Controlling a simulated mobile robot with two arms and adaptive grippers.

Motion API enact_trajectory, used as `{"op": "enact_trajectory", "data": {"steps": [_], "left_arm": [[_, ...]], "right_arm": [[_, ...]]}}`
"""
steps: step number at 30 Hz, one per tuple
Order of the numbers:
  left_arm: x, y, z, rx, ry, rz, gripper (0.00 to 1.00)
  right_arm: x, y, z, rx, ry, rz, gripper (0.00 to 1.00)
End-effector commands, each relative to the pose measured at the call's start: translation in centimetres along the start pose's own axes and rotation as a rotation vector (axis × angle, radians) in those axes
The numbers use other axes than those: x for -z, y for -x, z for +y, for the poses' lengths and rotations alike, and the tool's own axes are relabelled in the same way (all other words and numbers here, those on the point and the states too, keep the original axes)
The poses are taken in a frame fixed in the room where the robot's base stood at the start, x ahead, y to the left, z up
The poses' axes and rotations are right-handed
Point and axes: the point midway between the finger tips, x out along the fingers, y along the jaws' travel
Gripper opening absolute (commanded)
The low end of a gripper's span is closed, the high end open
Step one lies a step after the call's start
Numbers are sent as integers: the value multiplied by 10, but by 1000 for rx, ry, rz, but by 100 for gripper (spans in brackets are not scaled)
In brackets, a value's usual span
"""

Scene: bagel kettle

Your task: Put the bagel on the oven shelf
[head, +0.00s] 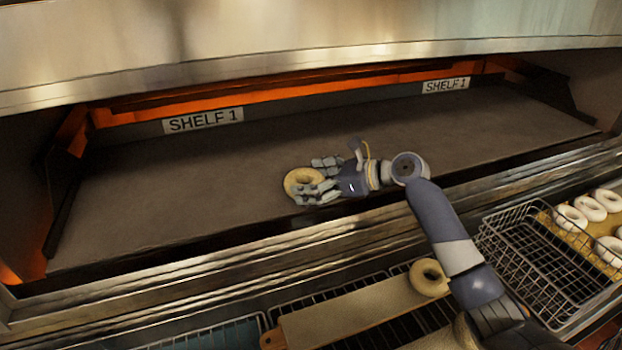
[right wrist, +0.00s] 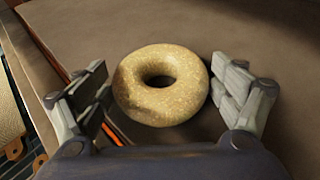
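A golden bagel (head: 291,183) is at the front part of the oven shelf (head: 240,195), left of centre. My right gripper (head: 319,178) reaches in over the shelf from the right. In the right wrist view the bagel (right wrist: 140,98) lies between the spread fingers of the right gripper (right wrist: 160,88), with a finger close on each side. The fingers look open, with a narrow gap at the left finger; contact at the right one is hard to tell. The bagel appears to lie flat on or just above the shelf surface. My left gripper is not in view.
A second bagel (head: 430,277) lies on a long board (head: 350,312) below the oven. A wire basket (head: 540,262) stands at the right, beside several pale rings (head: 590,208). The oven's metal hood (head: 300,50) overhangs the shelf. Much of the shelf is bare.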

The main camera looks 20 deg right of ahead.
Motion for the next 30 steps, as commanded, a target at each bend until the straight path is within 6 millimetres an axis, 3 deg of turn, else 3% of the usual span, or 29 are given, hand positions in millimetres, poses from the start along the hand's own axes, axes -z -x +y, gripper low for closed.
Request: {"op": "enact_trajectory", "data": {"steps": [16,20,30], "left_arm": [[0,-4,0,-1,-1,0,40],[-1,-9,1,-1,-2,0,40],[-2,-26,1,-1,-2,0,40]], "right_arm": [[-2,4,0,1,1,1,100],[0,23,-1,3,3,1,100],[0,94,0,2,3,4,100]]}}
